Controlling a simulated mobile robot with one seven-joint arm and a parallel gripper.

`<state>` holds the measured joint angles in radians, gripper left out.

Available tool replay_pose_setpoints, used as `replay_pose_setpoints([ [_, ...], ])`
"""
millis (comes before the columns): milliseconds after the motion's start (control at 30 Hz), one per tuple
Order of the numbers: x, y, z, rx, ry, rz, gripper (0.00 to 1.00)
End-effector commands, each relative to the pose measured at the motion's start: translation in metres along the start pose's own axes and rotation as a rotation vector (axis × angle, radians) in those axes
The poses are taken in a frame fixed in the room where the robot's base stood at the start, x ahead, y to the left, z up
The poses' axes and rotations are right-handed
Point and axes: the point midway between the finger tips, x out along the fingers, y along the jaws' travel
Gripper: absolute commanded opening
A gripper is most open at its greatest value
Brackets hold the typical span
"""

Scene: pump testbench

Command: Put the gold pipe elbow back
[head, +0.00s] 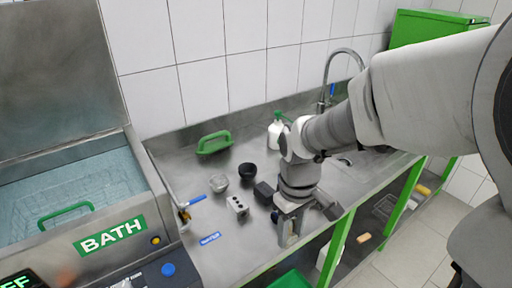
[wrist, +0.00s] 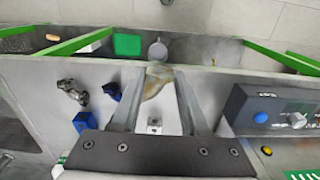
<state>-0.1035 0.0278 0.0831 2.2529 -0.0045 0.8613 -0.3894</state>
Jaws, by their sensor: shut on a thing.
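My gripper (head: 289,236) hangs over the front edge of the steel counter in the head view, fingers down. In the wrist view its two fingers (wrist: 160,76) close on a gold-brown piece, which I take to be the gold pipe elbow (wrist: 156,84). Its full shape is hard to make out, and in the head view the fingers mostly hide it. A pale block with a dark hole (wrist: 155,122) shows between the fingers in the wrist view. I cannot tell which place on the counter belongs to the elbow.
The bath (head: 110,235) stands left; a faucet (head: 327,75) stands behind.

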Motion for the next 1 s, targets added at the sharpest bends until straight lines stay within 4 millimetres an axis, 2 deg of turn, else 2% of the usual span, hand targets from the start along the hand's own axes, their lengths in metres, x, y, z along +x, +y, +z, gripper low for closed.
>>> replay_pose_setpoints([
  [300,0.037,-0.011,-0.06,-0.002,-0.002,-0.001,0.0],
  [500,0.051,-0.015,-0.084,0.0,0.0,-0.001,0.0],
  [667,0.057,-0.016,-0.088,0.002,0.0,0.0,0.0],
  [900,0.09,-0.016,-0.087,0.001,-0.003,-0.001,0.0],
  [1000,0.094,-0.016,-0.087,0.001,0.001,0.0,0.0],
])
